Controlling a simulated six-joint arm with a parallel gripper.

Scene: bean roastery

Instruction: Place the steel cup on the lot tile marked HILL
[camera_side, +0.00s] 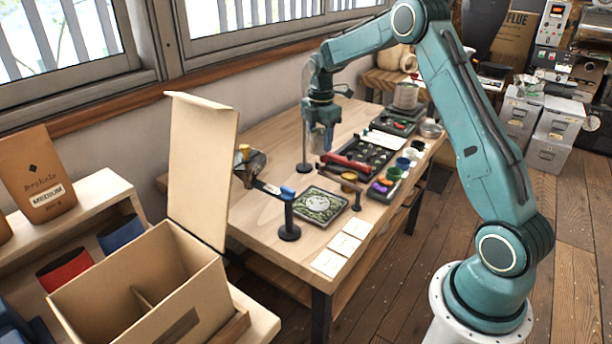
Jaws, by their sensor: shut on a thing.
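My gripper (325,148) points down above the far middle of the wooden table. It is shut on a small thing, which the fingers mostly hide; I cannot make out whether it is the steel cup. A round, silvery metal vessel (431,129) stands at the table's far right. Three pale square tiles lie in a row along the front right edge: a near one (327,263), a middle one (344,245) and a far one (357,228). Their tops look bare, and their markings are too small to read, so I cannot tell which is HILL.
A dark patterned square plate (319,205) lies left of the tiles, beside a black post stand (289,232). Dark trays (358,152) and several small coloured cups (393,174) fill the table's right side. An open box (150,285) with a raised lid stands in front.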

